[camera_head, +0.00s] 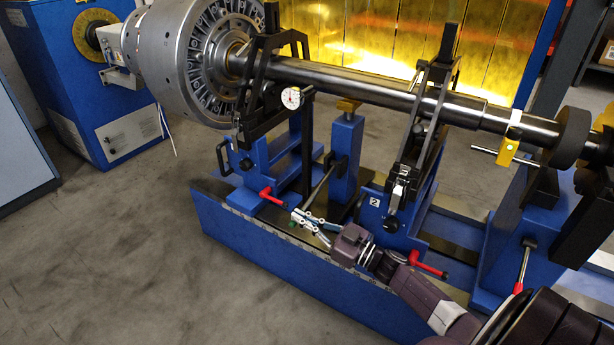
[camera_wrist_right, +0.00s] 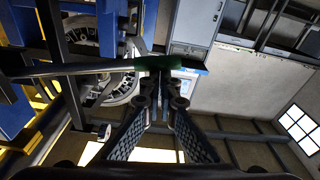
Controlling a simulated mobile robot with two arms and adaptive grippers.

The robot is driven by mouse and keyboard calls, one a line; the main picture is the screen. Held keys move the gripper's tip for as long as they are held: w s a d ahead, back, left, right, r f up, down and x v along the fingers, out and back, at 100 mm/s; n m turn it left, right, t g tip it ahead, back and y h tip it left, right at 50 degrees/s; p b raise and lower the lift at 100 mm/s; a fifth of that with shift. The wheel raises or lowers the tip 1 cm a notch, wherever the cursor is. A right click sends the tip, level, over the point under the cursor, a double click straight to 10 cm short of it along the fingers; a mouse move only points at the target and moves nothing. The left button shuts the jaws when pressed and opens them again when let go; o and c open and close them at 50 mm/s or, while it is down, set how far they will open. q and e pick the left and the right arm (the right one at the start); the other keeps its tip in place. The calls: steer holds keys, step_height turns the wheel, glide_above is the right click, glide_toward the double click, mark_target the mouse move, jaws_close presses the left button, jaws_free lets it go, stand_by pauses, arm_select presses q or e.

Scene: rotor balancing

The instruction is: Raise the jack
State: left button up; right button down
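My right gripper (camera_head: 310,220) is at the lever's low end. In the right wrist view, the bar of the lever (camera_wrist_right: 70,69) comes in from the left and ends in a green grip (camera_wrist_right: 158,62). My right fingertips (camera_wrist_right: 163,80) meet at this grip and look closed on it. The fingers partly hide the grip. My left gripper is not in view.
The rotor shaft (camera_head: 340,82) carries a large grey disc (camera_head: 185,60) at left. Black-framed supports with red handles (camera_head: 272,196) and a second red handle (camera_head: 428,270) stand close to my right arm. A dial gauge (camera_head: 291,97) hangs above. Floor at left is clear.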

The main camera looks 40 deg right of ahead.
steer(key=shift+d+f+b, duration=0.15)
steer(key=shift+f+b, duration=0.25)
steer(key=shift+f, duration=0.5)
steer(key=shift+d+f+b, duration=0.15)
steer(key=shift+f+b, duration=0.2)
steer(key=shift+f, duration=0.55)
steer(key=shift+w, duration=0.1)
steer(key=v, duration=1.2)
steer(key=shift+w+r, duration=0.1)
steer(key=shift+r, duration=0.05)
